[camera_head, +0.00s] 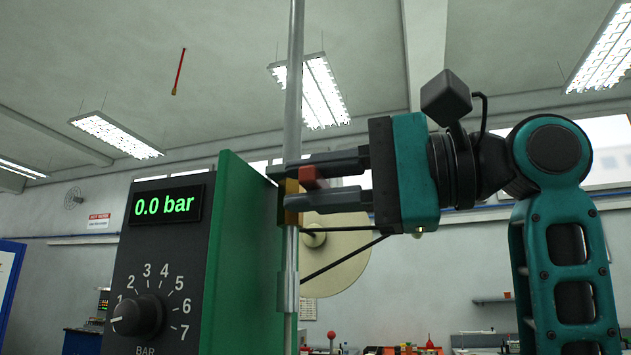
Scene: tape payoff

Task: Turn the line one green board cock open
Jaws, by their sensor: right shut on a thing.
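The green board (240,260) stands upright left of centre, seen nearly edge-on. Beside its right edge, a brass cock body (290,202) sits on a vertical metal pipe (294,90). A red handle (313,178) shows by the brass body. My right gripper (286,186) reaches in from the right, its dark fingers above and below the cock, shut on the red handle. The fingers hide part of the cock, and I cannot tell its exact angle. A dark panel (160,262) left of the board has a display (165,206) reading 0.0 bar. My left gripper is out of view.
A black knob (137,316) with a numbered BAR scale sits low on the dark panel; its white mark points left, near 1. A pale round disc (336,255) stands behind the pipe. Benches with small items lie far back. Open room surrounds my right arm.

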